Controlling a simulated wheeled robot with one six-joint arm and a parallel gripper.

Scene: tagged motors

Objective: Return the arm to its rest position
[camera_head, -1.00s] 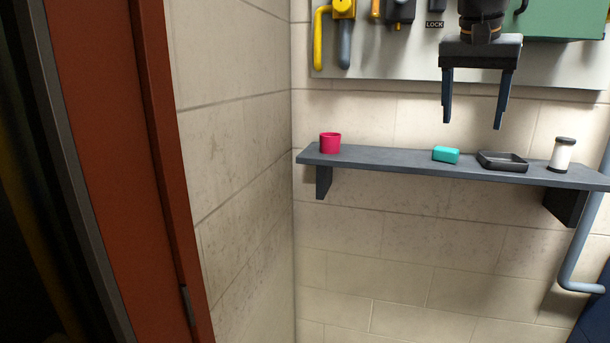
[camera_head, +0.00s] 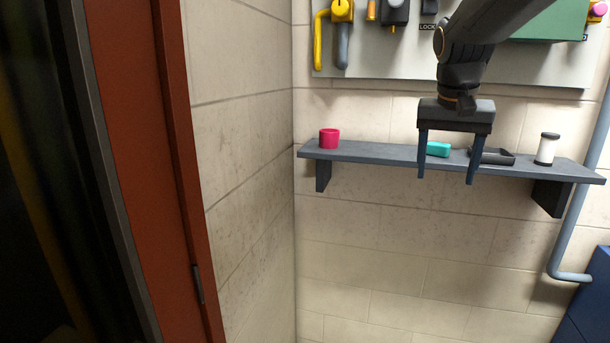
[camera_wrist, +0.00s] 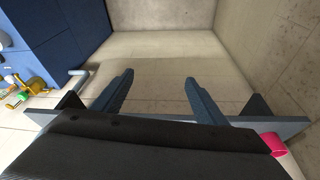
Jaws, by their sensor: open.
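My gripper (camera_head: 446,174) hangs pointing down in the head view, in front of the grey wall shelf (camera_head: 372,154). Its two blue-grey fingers are apart, with nothing between them. The left finger partly covers the teal block (camera_head: 438,149), and the right finger partly covers the dark tray (camera_head: 497,157). The wrist view shows both fingers (camera_wrist: 158,97) spread and empty above the floor. I cannot tell how far the fingers are from the shelf edge.
A pink cup (camera_head: 329,139) stands at the shelf's left end, and a white jar with a dark lid (camera_head: 547,149) stands at the right. A tool panel (camera_head: 400,66) hangs above. A red door frame (camera_head: 165,200) is at left, a blue cabinet (camera_head: 595,300) at lower right.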

